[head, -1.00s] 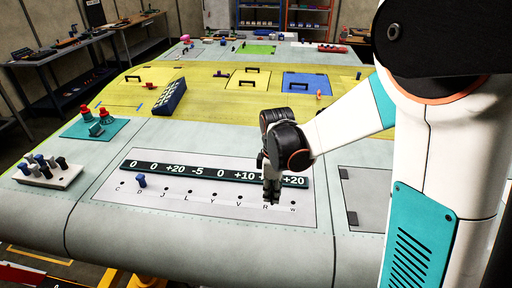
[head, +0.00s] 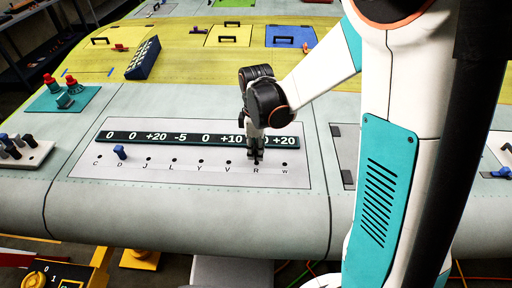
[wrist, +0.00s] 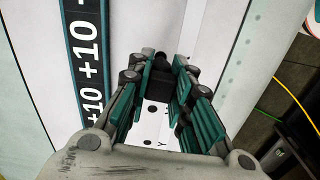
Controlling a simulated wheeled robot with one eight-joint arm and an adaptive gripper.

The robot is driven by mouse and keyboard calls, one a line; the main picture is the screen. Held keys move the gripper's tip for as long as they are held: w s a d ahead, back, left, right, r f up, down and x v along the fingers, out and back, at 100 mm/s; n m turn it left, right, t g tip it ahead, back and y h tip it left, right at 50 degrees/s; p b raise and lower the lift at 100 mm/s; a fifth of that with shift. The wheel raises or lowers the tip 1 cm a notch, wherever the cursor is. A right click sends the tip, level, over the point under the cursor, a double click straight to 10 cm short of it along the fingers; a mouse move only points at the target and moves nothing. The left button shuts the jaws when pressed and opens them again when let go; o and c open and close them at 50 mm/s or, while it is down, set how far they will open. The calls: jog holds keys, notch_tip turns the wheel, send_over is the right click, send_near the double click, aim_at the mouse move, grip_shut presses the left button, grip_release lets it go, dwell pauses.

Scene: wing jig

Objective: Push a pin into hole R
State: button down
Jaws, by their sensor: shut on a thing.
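The pale hole panel (head: 190,176) lies on the wing, with a row of holes lettered C, D, J, L, Y, V, R, W. My gripper (head: 256,153) points down over hole R, just above its printed letter; the hole itself is hidden. In the wrist view my gripper (wrist: 165,88) is shut on a dark pin (wrist: 161,62), mostly covered by the fingers. I cannot tell whether the pin's tip is in the hole. A blue pin (head: 120,152) stands upright in hole D.
A dark number strip (head: 180,138) runs behind the holes. A pin block (head: 24,155) with several pins is at the left edge. A teal plate (head: 62,98) with red-topped parts and a dark blue box (head: 143,59) are farther back. Panel holes J to V are clear.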

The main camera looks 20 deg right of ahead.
jog(key=shift+f+b, duration=0.15)
jog(key=shift+b, duration=0.15)
dwell(0.4)
jog(key=shift+f+b, duration=1.1)
jog(key=shift+f, duration=0.15)
jog(key=c, duration=1.4)
grip_release()
jog(key=shift+o, duration=0.2)
notch_tip(320, 180, up, 12)
jog(key=shift+f, duration=0.2)
notch_tip(320, 180, up, 8)
jog(key=p, duration=0.5)
jog(key=shift+r+p, duration=0.2)
jog(key=shift+p, duration=0.15)
